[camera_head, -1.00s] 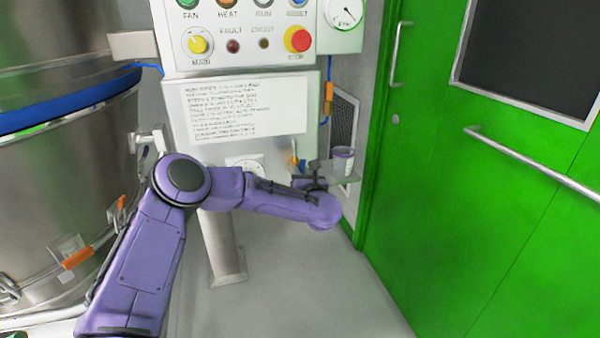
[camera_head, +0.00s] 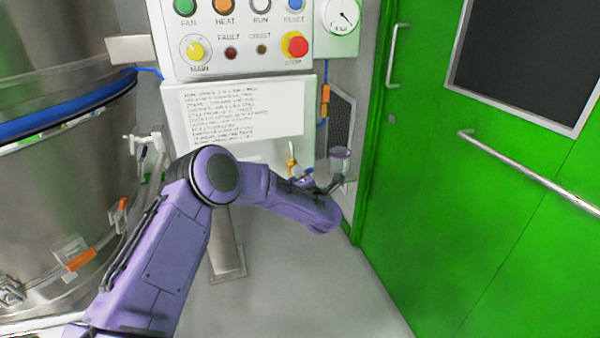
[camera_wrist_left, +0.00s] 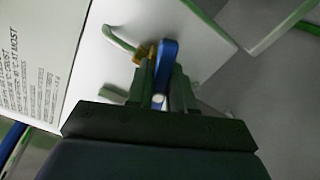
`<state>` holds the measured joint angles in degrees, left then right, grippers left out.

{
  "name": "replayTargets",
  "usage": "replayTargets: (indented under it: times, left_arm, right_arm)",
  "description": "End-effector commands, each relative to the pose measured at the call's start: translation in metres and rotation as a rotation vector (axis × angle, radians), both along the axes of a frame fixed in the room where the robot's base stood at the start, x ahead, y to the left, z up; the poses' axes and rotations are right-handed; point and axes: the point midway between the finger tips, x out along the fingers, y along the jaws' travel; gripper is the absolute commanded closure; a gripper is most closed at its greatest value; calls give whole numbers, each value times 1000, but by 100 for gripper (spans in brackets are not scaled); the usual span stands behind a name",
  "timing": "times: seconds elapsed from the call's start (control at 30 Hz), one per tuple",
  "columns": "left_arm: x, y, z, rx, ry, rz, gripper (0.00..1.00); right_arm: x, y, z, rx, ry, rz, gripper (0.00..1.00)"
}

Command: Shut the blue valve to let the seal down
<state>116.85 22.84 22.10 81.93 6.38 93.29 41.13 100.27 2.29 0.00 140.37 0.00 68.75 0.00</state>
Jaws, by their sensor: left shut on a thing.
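The blue valve handle (camera_wrist_left: 168,62) shows in the left wrist view as a flat blue lever beside a brass fitting (camera_wrist_left: 143,55) on a pale panel. My left gripper (camera_wrist_left: 162,75) is shut on this handle, with one dark finger on each side. In the head view my left gripper (camera_head: 312,183) is at the lower right of the control cabinet, small and partly hidden by my purple forearm. The brass part of the valve (camera_head: 292,164) shows just above it. My right gripper is not in view.
A control panel (camera_head: 240,52) with buttons and a gauge (camera_head: 340,16) is above. A green door (camera_head: 450,210) is at the right. A steel vessel (camera_head: 60,200) with a blue band (camera_head: 70,108) is at the left.

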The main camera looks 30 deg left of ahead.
Motion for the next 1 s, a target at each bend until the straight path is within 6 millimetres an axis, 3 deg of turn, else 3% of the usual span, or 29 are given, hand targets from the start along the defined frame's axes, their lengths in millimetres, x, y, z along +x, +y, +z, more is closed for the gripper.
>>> replayTargets:
  times: [0.5, 1.0]
  left_arm:
    - [0, -2, -6, 228, 275, -2, 100]
    - [0, -2, -8, 279, 336, -4, 100]
  right_arm:
    - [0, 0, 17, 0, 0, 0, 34]
    - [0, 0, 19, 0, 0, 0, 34]
